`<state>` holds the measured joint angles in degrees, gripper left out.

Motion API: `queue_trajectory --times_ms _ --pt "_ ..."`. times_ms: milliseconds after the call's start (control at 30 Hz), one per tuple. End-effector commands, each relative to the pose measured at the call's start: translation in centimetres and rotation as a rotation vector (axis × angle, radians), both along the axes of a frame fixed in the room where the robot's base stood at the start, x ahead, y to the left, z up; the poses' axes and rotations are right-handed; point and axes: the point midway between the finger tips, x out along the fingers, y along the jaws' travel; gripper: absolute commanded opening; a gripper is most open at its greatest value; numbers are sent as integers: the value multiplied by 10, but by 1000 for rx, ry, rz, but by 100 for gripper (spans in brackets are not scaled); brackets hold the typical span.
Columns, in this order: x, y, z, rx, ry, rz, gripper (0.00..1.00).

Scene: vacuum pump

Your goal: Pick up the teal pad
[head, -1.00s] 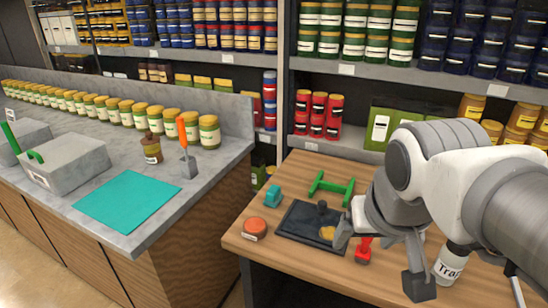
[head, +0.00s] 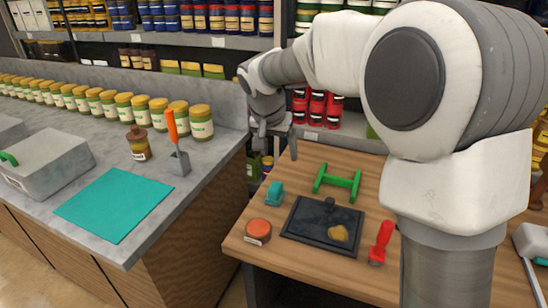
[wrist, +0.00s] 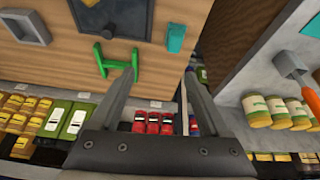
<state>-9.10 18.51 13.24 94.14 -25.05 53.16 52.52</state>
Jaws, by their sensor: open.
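Two teal things show. A small teal block-like piece (head: 274,193) lies on the wooden table (head: 335,277), at the left of the black tray (head: 300,240); it also shows in the wrist view (wrist: 176,38). A flat teal sheet (head: 113,204) lies on the grey counter at the left. The frames do not show which one is the pad. My gripper (head: 276,143) is open and empty, in the air above the table's back left part, beyond the small teal piece. In the wrist view its fingers (wrist: 160,72) are spread, with nothing between them.
A green H-shaped stand (head: 337,182), an orange-topped round tin (head: 257,231) and a red-handled tool (head: 381,243) are near the tray. The counter holds an orange-handled scraper (head: 179,150), a brown bottle (head: 138,143) and a row of jars. Shelves of tins stand behind.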

Motion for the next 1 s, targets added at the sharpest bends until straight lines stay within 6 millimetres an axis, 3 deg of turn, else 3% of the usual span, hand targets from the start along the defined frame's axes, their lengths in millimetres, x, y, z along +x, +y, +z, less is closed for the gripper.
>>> queue_trajectory --times_ms 100,300,467,800,1000 --pt "19 17 -19 13 3 -25 80" --pt "34 28 -35 25 1 -52 80" --pt "41 27 -54 26 3 -56 80" --pt "66 16 -122 25 5 -56 80" --pt "76 12 -144 26 1 -55 80"
